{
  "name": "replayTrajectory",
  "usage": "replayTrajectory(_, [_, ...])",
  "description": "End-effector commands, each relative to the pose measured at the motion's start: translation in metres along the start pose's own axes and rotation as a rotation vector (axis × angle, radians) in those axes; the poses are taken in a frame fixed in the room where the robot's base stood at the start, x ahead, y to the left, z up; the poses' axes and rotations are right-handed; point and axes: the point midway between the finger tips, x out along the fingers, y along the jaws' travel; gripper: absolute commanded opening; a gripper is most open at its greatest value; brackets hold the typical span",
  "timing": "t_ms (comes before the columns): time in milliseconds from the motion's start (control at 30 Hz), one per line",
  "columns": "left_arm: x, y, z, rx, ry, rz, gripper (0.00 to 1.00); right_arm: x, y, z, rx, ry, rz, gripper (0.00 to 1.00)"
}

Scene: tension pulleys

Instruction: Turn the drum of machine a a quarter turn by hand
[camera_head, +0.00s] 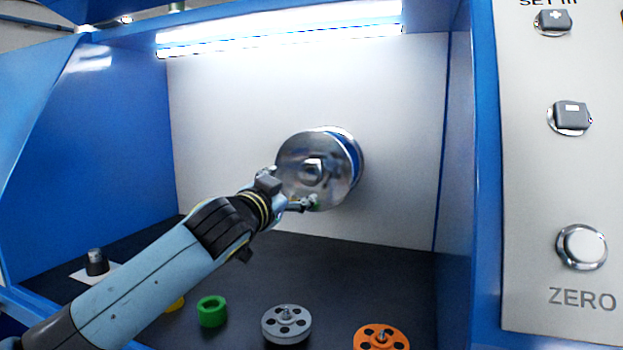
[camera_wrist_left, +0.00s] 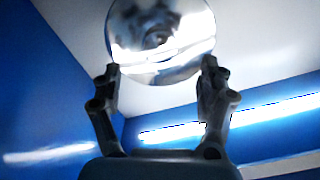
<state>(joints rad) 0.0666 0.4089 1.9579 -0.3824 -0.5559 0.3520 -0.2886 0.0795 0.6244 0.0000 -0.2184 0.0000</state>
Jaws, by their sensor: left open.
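The drum (camera_head: 303,155) is a shiny metal disc with a hex nut at its centre and a blue band behind its rim. It is mounted on the white back wall of the blue cabinet. My left gripper (camera_head: 291,188) is at the drum's lower left edge, its fingers spread near the rim. In the left wrist view the drum (camera_wrist_left: 160,40) lies ahead, between and beyond the two open fingertips (camera_wrist_left: 160,70). I cannot tell whether a finger touches the rim. My right gripper is not in view.
On the dark cabinet floor are a green ring (camera_head: 212,311), a grey pulley wheel (camera_head: 286,324), an orange one (camera_head: 381,337) and a small dark cylinder (camera_head: 96,262) on a white pad. A control panel (camera_head: 560,190) with buttons, including ZERO, stands at right. A lamp (camera_head: 280,30) lights the top.

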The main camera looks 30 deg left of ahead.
Motion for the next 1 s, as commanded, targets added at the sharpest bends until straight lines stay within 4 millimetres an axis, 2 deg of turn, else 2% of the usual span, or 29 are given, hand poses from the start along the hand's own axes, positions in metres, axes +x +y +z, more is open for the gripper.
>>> replayTrajectory(300, [0.059,0.0,-0.001,-0.004,-0.001,-0.001,0.76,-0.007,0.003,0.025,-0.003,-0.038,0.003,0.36])
replayTrajectory(500, [0.09,0.0,0.0,-0.001,-0.001,0.0,0.76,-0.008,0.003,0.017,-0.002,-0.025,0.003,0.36])
replayTrajectory(700, [0.101,0.001,0.0,-0.002,-0.001,0.002,0.76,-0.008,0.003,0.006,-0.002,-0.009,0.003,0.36])
replayTrajectory(933, [0.101,0.001,0.0,-0.001,-0.001,0.002,0.76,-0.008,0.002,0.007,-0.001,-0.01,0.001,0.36])
replayTrajectory(1000, [0.101,0.001,0.0,-0.001,-0.002,0.002,0.67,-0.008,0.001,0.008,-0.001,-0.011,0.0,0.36])
